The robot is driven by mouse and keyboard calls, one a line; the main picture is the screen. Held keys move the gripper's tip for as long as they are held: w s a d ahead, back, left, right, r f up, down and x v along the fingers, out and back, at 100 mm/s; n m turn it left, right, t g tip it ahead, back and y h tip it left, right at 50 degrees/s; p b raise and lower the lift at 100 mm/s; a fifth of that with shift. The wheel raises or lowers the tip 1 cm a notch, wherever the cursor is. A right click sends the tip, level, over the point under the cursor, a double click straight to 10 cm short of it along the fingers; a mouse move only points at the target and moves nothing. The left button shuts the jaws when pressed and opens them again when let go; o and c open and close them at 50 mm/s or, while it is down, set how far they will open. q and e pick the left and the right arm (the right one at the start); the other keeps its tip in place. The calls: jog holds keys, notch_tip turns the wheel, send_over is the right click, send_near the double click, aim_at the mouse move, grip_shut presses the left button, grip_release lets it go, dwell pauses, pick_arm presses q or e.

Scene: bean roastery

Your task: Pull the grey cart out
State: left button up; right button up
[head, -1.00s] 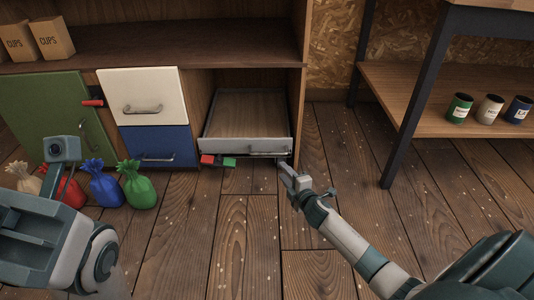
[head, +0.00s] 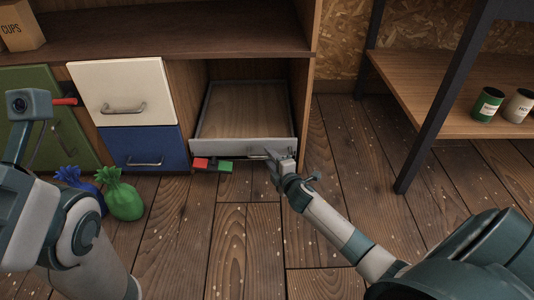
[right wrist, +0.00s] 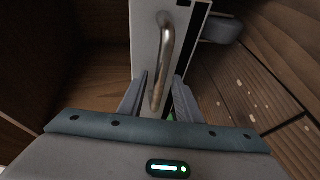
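The grey cart (head: 212,148) is a low, open, tray-like box with a wooden floor. It stands in the open lower right bay of the cabinet. Its front carries a metal bar handle, which shows clearly in the right wrist view (right wrist: 167,50). My right gripper (head: 271,158) is at the right part of the cart's front. In the right wrist view its two fingers (right wrist: 156,98) are apart on either side of the handle's near end; contact is not clear. My left arm is at the left edge of the head view, and its fingers are not visible.
A blue drawer (head: 140,146) is left of the bay. A green sack (head: 121,197) stands on the floor. A dark shelf leg (head: 436,110) stands right. Floor before the cart is mostly clear.

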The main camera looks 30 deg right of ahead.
jog(key=shift+w, duration=0.3)
grip_shut()
